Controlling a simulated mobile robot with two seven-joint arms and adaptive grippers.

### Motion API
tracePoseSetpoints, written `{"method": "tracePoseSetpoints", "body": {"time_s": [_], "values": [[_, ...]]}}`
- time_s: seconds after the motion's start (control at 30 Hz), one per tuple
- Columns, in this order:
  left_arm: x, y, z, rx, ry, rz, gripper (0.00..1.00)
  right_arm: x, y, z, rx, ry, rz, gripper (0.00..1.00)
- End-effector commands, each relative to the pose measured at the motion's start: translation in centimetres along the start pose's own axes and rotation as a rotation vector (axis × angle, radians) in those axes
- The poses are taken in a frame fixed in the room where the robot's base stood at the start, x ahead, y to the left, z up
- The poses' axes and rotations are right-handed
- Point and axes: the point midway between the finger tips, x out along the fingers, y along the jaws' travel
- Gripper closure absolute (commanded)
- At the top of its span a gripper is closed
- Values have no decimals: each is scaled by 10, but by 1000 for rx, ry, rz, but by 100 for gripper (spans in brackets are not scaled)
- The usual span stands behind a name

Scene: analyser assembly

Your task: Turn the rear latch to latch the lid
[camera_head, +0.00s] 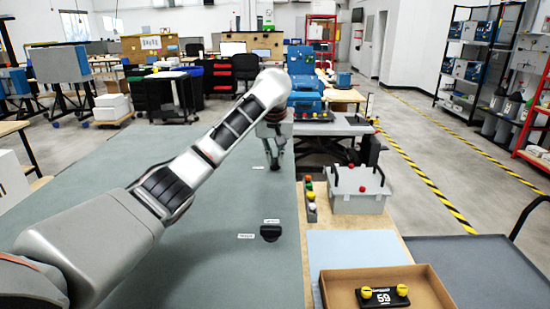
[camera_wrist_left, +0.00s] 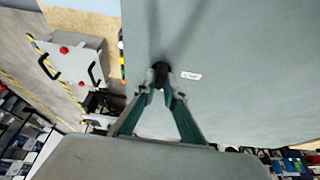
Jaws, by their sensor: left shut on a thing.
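The lid is a large grey-green flat panel (camera_head: 200,265) filling the middle of the head view. The rear latch, a small black knob (camera_head: 275,167), is at the far part of the lid near its right edge; it also shows in the left wrist view (camera_wrist_left: 161,70). My left gripper (camera_head: 276,155) reaches down over it from the far end of my arm. In the left wrist view its fingers (camera_wrist_left: 161,92) are closed around the knob, hiding part of it. A second black latch (camera_head: 270,232) stands nearer on the lid, apart from my gripper. My right gripper is out of view.
White labels lie by the latches, one beside the rear latch (camera_wrist_left: 191,76). Right of the lid are a grey box with black handles (camera_head: 358,195), coloured buttons (camera_head: 311,205) and a cardboard tray (camera_head: 335,286) holding a black part marked 59 (camera_head: 385,297).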

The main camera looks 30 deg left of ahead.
Motion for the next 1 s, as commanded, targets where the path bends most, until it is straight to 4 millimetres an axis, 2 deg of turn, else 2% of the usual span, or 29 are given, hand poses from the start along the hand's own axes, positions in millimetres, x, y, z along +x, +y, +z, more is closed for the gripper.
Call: {"method": "tracePoseSetpoints", "body": {"time_s": [0.37,1.0], "values": [[-1,-2,-1,135,0,58,100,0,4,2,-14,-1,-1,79],[-1,-5,-3,679,2,285,100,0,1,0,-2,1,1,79]]}}
